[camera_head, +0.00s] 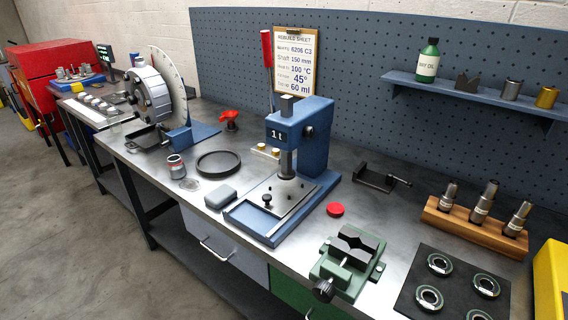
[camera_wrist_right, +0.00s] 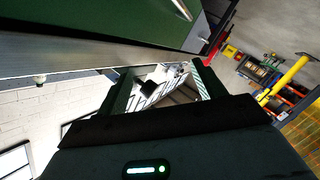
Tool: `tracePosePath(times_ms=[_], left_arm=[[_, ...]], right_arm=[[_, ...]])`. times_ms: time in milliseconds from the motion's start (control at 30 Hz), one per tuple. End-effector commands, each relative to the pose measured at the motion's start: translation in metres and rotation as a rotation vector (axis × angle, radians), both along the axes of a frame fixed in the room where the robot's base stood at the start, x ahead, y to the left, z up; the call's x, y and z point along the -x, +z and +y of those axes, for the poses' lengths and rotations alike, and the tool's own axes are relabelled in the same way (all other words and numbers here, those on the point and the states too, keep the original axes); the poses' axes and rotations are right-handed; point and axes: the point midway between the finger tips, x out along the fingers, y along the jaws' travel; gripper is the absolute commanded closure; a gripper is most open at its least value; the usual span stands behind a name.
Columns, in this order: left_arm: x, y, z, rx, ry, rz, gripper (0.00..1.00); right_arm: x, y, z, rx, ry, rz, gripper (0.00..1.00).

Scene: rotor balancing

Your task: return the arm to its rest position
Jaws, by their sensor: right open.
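My right gripper (camera_wrist_right: 161,72) shows in the right wrist view with its two dark fingers apart and nothing between them. A dark green panel (camera_wrist_right: 100,22) with a bright handle lies above the fingers in that view, with a grey metal edge (camera_wrist_right: 75,65) along it. The gripper is apart from the panel as far as I can see; the exact gap is hard to judge. Neither of my arms nor grippers shows in the head view. My left gripper is not seen.
The steel bench (camera_head: 255,170) carries a blue press (camera_head: 300,130), a green vise (camera_head: 348,262), a rotor with a graduated disc (camera_head: 152,93), a wooden rack (camera_head: 470,228) and a black bearing mat (camera_head: 408,303). Open floor (camera_head: 60,220) lies at the left.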

Motion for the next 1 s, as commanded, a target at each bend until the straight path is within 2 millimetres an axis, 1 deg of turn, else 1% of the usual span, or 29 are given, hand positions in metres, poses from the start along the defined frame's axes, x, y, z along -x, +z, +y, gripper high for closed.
tracePosePath(times_ms=[33, 67, 100, 167, 200, 300, 400, 533, 1000], left_arm=[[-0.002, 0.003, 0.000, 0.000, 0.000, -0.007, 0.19], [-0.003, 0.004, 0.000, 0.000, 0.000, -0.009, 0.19], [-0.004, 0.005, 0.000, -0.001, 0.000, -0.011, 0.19], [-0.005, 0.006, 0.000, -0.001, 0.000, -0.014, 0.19], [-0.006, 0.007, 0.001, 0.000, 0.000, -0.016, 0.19], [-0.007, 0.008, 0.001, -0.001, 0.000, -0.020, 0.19], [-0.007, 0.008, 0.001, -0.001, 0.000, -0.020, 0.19], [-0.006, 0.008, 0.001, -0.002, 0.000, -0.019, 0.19], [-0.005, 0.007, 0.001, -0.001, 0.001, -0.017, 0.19]], right_arm=[[0.021, -0.023, -0.011, -0.079, -0.062, 0.133, 0.31], [0.034, -0.036, -0.018, -0.127, -0.101, 0.210, 0.31], [0.051, -0.052, -0.025, -0.185, -0.150, 0.306, 0.31], [0.076, -0.073, -0.034, -0.266, -0.223, 0.434, 0.31], [0.092, -0.085, -0.040, -0.312, -0.268, 0.508, 0.31], [0.125, -0.105, -0.048, -0.401, -0.360, 0.648, 0.31], [0.146, -0.117, -0.053, -0.456, -0.420, 0.732, 0.31], [0.157, -0.122, -0.055, -0.482, -0.449, 0.773, 0.31], [0.157, -0.122, -0.055, -0.479, -0.448, 0.771, 0.31]])
